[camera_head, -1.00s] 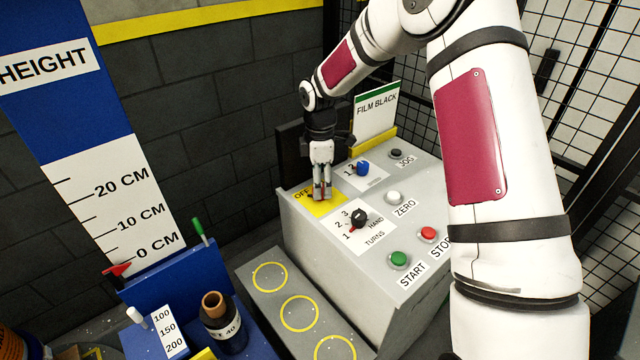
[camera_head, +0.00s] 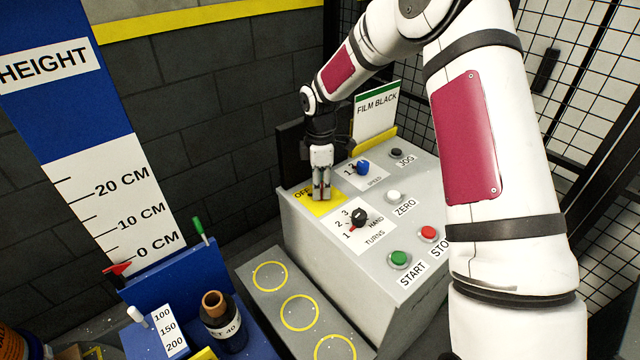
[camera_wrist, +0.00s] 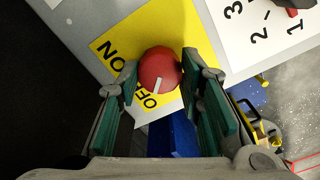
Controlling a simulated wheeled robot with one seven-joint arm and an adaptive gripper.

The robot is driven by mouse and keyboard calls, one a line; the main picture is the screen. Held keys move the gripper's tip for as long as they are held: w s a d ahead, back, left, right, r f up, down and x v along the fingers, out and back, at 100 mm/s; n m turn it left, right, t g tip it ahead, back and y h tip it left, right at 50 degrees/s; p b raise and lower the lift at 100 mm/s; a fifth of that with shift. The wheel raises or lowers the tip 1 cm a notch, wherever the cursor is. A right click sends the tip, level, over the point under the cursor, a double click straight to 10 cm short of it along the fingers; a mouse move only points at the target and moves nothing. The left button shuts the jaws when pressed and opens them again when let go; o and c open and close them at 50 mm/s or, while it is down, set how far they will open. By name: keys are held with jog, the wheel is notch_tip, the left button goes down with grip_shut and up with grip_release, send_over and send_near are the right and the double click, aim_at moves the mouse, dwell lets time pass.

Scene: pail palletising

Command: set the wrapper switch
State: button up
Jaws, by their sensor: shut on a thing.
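The wrapper switch is a round red knob (camera_wrist: 158,68) on a yellow plate (camera_wrist: 140,32) marked ON and OFF. In the wrist view its white pointer line points down toward the OFF lettering, which is partly covered. My gripper (camera_head: 321,194) is shut on the knob, with one green-padded finger on each side. In the head view the fingers point down at the yellow plate (camera_head: 312,207) and hide most of the knob.
The grey console (camera_head: 325,262) also carries a black turns selector (camera_head: 359,217), a blue speed knob (camera_head: 363,167), a white ZERO button (camera_head: 394,196), a green START button (camera_head: 399,259) and a red STOP button (camera_head: 428,233). A FILM BLACK sign (camera_head: 377,108) stands behind.

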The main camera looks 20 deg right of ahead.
jog(key=m+b, duration=0.1)
jog(key=m, duration=0.3)
jog(key=m+b, duration=0.1)
jog(key=m, duration=0.3)
jog(key=shift+m, duration=0.3)
jog(key=m+b, duration=0.1)
jog(key=m, duration=0.3)
jog(key=shift+m, duration=0.3)
jog(key=shift+m+b, duration=0.35)
jog(key=shift+m, duration=1.85)
jog(key=o, duration=1.2)
jog(key=shift+c, duration=0.2)
jog(key=shift+r, duration=0.1)
